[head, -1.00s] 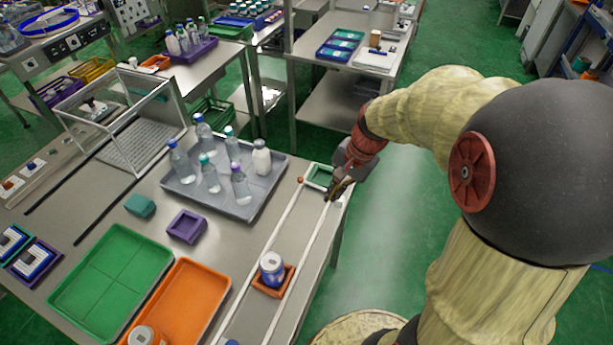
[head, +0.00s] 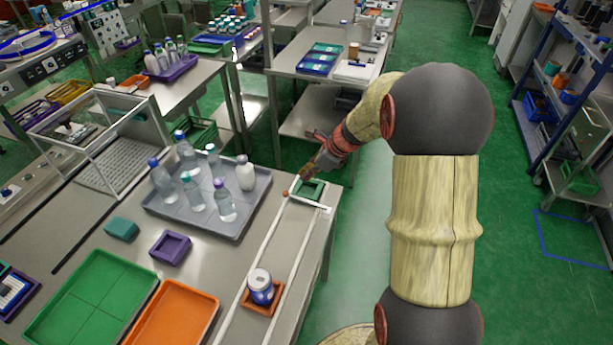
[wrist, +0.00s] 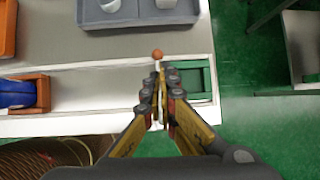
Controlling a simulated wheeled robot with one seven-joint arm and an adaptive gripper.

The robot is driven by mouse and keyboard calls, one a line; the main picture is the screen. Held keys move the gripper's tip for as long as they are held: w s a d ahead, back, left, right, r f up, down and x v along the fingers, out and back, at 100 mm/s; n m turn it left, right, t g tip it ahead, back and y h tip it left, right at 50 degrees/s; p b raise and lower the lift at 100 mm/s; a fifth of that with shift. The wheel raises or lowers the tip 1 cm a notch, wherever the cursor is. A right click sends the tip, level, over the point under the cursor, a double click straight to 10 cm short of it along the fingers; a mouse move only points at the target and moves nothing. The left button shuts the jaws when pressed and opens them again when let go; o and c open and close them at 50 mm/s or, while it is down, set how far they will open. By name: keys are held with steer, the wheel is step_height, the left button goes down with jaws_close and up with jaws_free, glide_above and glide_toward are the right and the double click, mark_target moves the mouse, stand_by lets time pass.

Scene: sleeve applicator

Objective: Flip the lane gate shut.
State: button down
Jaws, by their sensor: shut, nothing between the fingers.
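The lane (head: 277,250) is a pair of white rails along the table's right side, also in the wrist view (wrist: 95,88). An orange knob (head: 285,193) sits at its far left rail, and shows above my fingertips in the wrist view (wrist: 157,54). A thin white bar (head: 308,203), apparently the gate, runs from near the knob across the lane, before a green pocket (head: 310,190). My gripper (head: 299,183) is shut and empty, above the lane end near the knob. In the wrist view my fingers (wrist: 161,75) hide most of the bar; contact cannot be told.
A blue-and-white jar (head: 261,287) sits in an orange holder (head: 252,306) in the lane. A grey tray (head: 238,232) of bottles stands left of the lane. A purple box (head: 171,248), green tray (head: 60,318) and orange tray (head: 170,318) lie nearer.

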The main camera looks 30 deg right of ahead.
mark_target(290, 194)
steer(key=b+x, duration=0.3)
steer(key=x, duration=0.7)
steer(key=shift+w+a+f, duration=0.1)
steer(key=shift+w+f, duration=0.05)
steer(key=shift+f, duration=0.15)
steer(key=shift+a+p, duration=0.1)
steer(key=shift+p, duration=1)
steer(key=shift+w+f+g+p, duration=0.15)
steer(key=shift+f+g+p, duration=0.2)
steer(key=shift+p, duration=0.6)
steer(key=shift+w+a+f+h, duration=0.1)
steer(key=shift+a+f+h, duration=0.15)
steer(key=shift+f, duration=0.55)
steer(key=shift+d+r+p, duration=0.2)
steer(key=shift+r+p, duration=0.35)
steer(key=shift+p, duration=0.05)
steer(key=p+v, duration=0.5)
steer(key=v, duration=0.8)
steer(key=shift+a+r, duration=0.2)
steer(key=shift+a, duration=0.05)
steer(key=shift+d, duration=0.1)
